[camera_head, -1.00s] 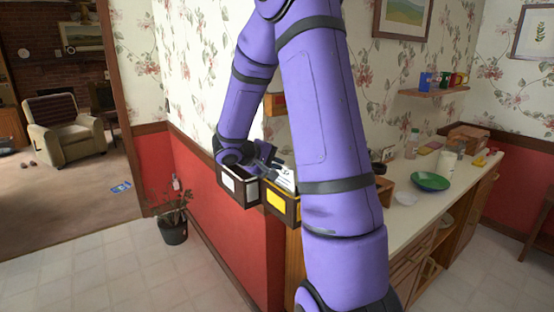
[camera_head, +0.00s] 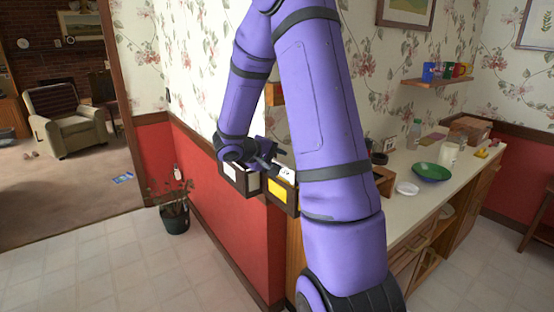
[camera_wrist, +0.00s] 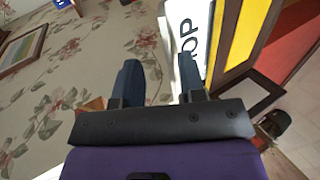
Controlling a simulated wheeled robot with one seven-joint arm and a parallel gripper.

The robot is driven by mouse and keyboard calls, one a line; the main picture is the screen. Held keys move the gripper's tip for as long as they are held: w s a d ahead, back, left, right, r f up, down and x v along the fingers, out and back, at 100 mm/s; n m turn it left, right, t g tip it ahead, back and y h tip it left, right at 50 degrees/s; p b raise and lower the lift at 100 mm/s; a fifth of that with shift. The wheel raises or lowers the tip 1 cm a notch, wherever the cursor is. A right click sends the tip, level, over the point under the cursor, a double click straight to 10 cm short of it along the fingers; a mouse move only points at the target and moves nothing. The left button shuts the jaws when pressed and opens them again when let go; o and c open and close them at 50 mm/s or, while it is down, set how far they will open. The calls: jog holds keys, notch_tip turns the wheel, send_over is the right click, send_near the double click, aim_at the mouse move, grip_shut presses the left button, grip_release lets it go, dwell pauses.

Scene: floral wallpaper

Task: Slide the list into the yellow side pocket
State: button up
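The list (camera_head: 286,172) is a white sheet at the top of the yellow-labelled side pocket (camera_head: 278,190) in the head view. In the wrist view the list (camera_wrist: 188,22) shows large dark letters, next to the yellow label (camera_wrist: 247,32). Its lower end is hidden, so I cannot tell how deep it sits. My gripper (camera_wrist: 158,68) has its two fingers apart, with bare space between them. The right finger overlaps the list's near end in the picture; whether they touch is unclear. In the head view my gripper (camera_head: 266,155) is just above and left of the list.
A white-labelled pocket (camera_head: 238,177) is beside the yellow one, on the low red wall's corner. A counter (camera_head: 412,183) with a green bowl (camera_head: 431,172) and a white dish (camera_head: 407,188) is at the right. A potted plant (camera_head: 174,214) stands on the floor at left.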

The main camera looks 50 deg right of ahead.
jog(key=v, duration=1)
jog(key=shift+a+r, duration=0.15)
jog(key=shift+a, duration=0.2)
jog(key=shift+w, duration=0.1)
dwell(0.4)
jog(key=s+a+r+n+t+y, duration=0.1)
jog(key=s+a+r+t+y, duration=0.3)
jog(key=s+a, duration=0.6)
jog(key=s+a+r+n+t+y, duration=0.1)
jog(key=s+a+r+t+y, duration=0.3)
jog(key=s+a+r+y, duration=0.3)
jog(key=s+a+y, duration=0.1)
jog(key=s+a, duration=0.2)
jog(key=s, duration=0.1)
jog(key=shift+a+r+n, duration=0.15)
jog(key=shift+a+n, duration=0.15)
jog(key=shift+a, duration=0.1)
jog(key=shift+d, duration=0.15)
dwell(1.1)
